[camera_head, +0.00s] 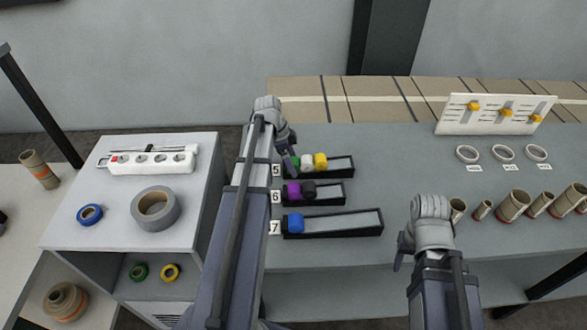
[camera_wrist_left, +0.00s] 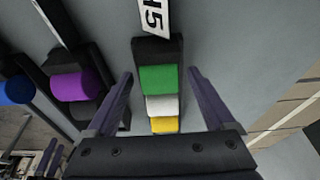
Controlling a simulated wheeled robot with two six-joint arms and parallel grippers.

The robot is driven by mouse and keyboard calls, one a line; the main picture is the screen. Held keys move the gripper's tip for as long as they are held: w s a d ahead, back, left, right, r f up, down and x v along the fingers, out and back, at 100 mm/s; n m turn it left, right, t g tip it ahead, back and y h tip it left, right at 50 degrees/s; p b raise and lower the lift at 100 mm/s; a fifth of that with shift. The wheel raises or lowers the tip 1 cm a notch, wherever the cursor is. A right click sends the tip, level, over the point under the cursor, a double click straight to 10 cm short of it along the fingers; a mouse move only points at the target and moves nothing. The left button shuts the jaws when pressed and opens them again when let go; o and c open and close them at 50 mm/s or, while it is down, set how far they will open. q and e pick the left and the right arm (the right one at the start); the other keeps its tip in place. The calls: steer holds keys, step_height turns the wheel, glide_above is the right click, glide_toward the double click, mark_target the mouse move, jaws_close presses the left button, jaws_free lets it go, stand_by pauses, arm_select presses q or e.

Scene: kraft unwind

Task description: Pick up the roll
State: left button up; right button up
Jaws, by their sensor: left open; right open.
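A row of small rolls lies in black tray 5 (camera_head: 342,164): a green roll (camera_wrist_left: 159,79), a white roll (camera_head: 307,162) and a yellow roll (camera_head: 320,161). My left gripper (camera_wrist_left: 160,76) is open above this tray, its fingers on either side of the green end of the row, with nothing held. In the head view my left gripper (camera_head: 291,160) partly hides the green roll. Tray 6 (camera_head: 332,189) holds a purple roll (camera_head: 292,191) and a black one (camera_head: 309,190). Tray 7 (camera_head: 345,222) holds a blue roll (camera_head: 295,223). My right gripper (camera_head: 402,258) is open and empty, right of the trays.
On the grey cabinet at left are a grey tape roll (camera_head: 140,208), a blue tape ring (camera_head: 90,214) and a power strip (camera_head: 150,161).

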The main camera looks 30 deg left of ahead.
mark_target(293, 161)
arm_select(q)
jaws_close()
stand_by(0.6)
steer(key=shift+r, duration=0.1)
step_height(293, 161, up, 10)
steer(key=p, duration=1)
steer(key=shift+f+b, duration=0.45)
steer(key=shift+f, duration=0.1)
steer(key=shift+r, duration=0.1)
steer(key=shift+d, duration=0.1)
